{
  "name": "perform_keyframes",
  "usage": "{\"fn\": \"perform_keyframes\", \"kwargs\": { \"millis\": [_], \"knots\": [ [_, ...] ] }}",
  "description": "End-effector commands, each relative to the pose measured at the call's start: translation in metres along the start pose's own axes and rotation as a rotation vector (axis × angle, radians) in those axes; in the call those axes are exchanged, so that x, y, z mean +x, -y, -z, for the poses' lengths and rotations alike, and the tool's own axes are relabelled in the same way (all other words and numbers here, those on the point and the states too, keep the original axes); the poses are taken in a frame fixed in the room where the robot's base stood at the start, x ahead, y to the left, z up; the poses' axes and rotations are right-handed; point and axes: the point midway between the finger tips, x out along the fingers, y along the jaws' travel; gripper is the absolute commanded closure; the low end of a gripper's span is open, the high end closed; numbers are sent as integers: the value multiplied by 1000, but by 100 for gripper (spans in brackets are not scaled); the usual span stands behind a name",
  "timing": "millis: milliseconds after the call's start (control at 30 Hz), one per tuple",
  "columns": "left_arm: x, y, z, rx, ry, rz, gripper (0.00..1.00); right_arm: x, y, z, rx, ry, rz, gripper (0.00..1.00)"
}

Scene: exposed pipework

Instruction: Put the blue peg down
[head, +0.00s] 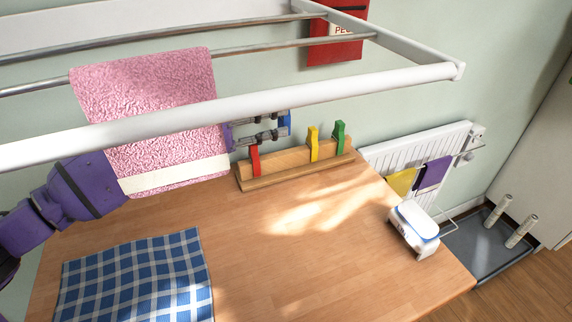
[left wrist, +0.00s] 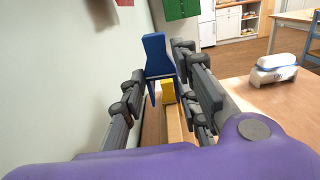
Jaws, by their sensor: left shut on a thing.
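The blue peg (left wrist: 154,57) is held upright between the fingers of my left gripper (left wrist: 163,72) in the left wrist view. In the head view the blue peg (head: 287,121) shows at the tip of my left gripper (head: 272,130), partly hidden by the fingers. The gripper reaches out from behind a pink towel, near the wooden rack (head: 262,181) and close to its red peg (head: 255,161). I cannot tell whether the blue peg touches the rack. My right gripper is in neither view.
A yellow peg (head: 313,143) and a green peg (head: 338,136) stand on the rack. The pink towel (head: 150,110) hangs on a white airer (head: 330,91) over the table. A checked cloth (head: 135,280) and a white box (head: 412,230) lie on the table; its middle is clear.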

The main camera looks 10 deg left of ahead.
Motion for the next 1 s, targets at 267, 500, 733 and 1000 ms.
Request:
{"fn": "perform_keyframes", "kwargs": {
  "millis": [267,500,733,1000],
  "knots": [
    [0,1,25,-5,0,-1,84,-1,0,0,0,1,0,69],
    [0,0,54,-2,0,-1,84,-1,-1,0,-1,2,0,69],
    [0,0,89,-3,1,-1,84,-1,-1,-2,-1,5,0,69],
    [0,0,97,1,0,-1,84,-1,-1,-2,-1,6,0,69]
  ]
}}
